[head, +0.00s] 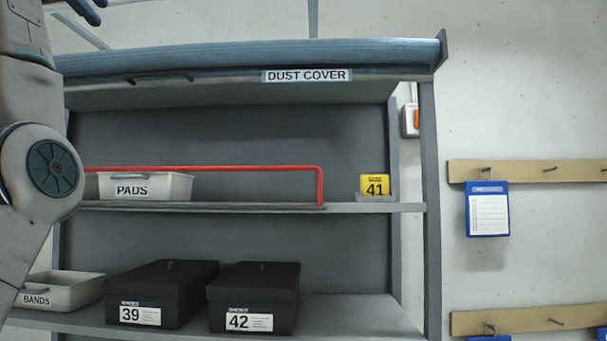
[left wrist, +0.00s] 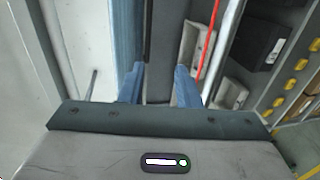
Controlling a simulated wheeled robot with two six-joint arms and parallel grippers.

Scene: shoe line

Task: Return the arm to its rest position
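My left arm (head: 35,170) comes in at the left edge of the head view and rises out of the top, in front of the rack's left end. My left gripper shows in the left wrist view (left wrist: 158,86). Its two blue fingers stand apart with nothing held between them. The dust cover (head: 200,56) is a blue ribbed cover at the top of the rack, with a labelled front edge and a dark handle (head: 158,77). My right gripper is in neither view.
The rack holds a PADS tray (head: 165,188) behind a red rail (head: 250,169), and a yellow 41 card (head: 375,185). Below are a BANDS tray (head: 68,290) and black boxes 39 (head: 165,285) and 42 (head: 255,285). Pegboards (head: 540,171) hang on the right wall.

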